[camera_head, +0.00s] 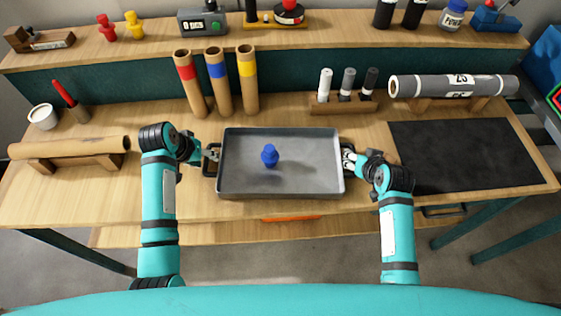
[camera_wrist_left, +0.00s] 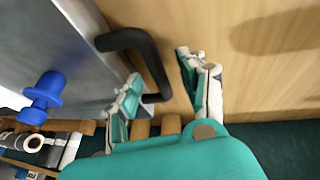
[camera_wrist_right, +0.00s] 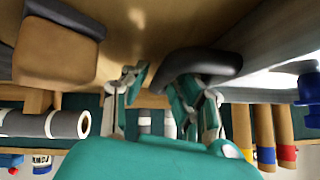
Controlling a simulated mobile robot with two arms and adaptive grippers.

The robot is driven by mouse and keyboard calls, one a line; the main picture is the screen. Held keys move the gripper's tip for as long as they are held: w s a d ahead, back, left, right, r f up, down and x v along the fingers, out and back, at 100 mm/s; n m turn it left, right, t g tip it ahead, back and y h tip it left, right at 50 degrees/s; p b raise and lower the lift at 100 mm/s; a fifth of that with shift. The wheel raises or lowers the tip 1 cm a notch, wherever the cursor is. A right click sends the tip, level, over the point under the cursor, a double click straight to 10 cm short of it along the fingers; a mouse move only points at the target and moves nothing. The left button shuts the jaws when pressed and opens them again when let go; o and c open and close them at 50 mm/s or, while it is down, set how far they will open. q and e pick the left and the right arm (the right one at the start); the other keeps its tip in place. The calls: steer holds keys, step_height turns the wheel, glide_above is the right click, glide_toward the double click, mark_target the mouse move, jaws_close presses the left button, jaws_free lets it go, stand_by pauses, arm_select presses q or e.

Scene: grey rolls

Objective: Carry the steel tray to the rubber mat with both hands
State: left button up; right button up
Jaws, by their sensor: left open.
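The steel tray (camera_head: 310,181) sits on the wooden table in front of me, with a small blue knobbed piece (camera_head: 270,156) standing in it. The tray has dark handles at both ends. My left gripper (camera_head: 212,153) is at the left handle; in the left wrist view its fingers are spread on either side of that handle (camera_wrist_left: 150,60). My right gripper (camera_head: 347,158) is at the right handle; in the right wrist view its fingers are apart beside the handle (camera_wrist_right: 205,62). Contact there is unclear. The black rubber mat (camera_head: 460,150) lies flat on the right of the table.
A grey roll (camera_head: 450,86) rests on a cradle behind the mat. A rack with several small cylinders (camera_head: 345,107) and three banded tubes (camera_head: 218,80) stand behind the tray. A brown roll (camera_head: 70,147) and white cup (camera_head: 43,117) are at left. The mat's surface is clear.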

arm_select(q)
steer(key=shift+w+f, duration=0.1)
steer(key=shift+f, duration=0.2)
arm_select(e)
steer(key=shift+w+f, duration=0.25)
steer(key=shift+c, duration=0.2)
arm_select(q)
steer(key=c, duration=0.5)
arm_select(e)
steer(key=c, duration=0.5)
arm_select(q)
jaws_close()
arm_select(e)
jaws_close()
